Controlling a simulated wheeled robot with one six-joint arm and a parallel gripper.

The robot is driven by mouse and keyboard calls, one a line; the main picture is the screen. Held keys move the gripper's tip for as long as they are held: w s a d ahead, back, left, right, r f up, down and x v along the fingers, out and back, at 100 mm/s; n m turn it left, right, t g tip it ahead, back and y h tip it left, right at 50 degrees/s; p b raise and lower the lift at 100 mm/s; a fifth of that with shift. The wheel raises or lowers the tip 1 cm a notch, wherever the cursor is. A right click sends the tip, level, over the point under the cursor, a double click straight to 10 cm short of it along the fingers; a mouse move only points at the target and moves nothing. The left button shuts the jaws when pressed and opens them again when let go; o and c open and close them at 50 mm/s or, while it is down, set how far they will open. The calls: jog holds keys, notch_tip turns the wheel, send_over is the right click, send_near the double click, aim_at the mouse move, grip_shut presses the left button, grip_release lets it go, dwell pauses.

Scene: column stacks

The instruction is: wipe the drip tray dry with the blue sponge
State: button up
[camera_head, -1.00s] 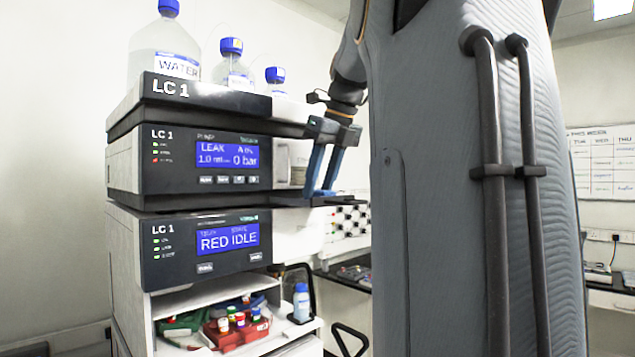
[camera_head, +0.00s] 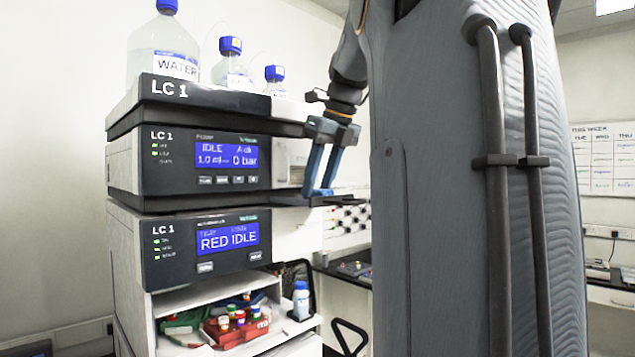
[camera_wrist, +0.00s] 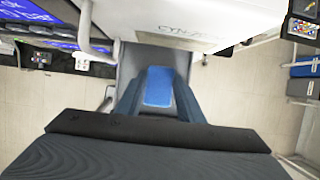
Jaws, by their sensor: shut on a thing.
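The blue sponge (camera_wrist: 158,86) shows in the wrist view as a bright blue block between my two fingers. My gripper (camera_head: 318,190) is shut on it, with its blue fingers pointing down at the right side of the instrument stack. The drip tray (camera_head: 340,201) is a thin dark ledge under the fingertips in the head view. In the wrist view the tray (camera_wrist: 131,62) is a grey surface around the sponge. The sponge is at the tray, but its underside is hidden and I cannot see any liquid.
Blue-capped bottles (camera_head: 163,50) stand on top. A red vial rack (camera_head: 236,328) and a small bottle (camera_head: 301,301) sit below. A whiteboard (camera_head: 605,160) hangs at right.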

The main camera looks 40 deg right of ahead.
jog(key=shift+s+a+f, duration=0.1)
jog(key=shift+a+f, duration=0.1)
jog(key=shift+a, duration=0.9)
jog(key=shift+d+r+p, duration=0.1)
jog(key=shift+d+p, duration=0.6)
jog(key=shift+d, duration=0.6)
jog(key=shift+a+r, duration=0.1)
jog(key=shift+a, duration=1.25)
notch_tip(320, 180, up, 6)
jog(key=shift+r, duration=0.1)
notch_tip(320, 180, up, 3)
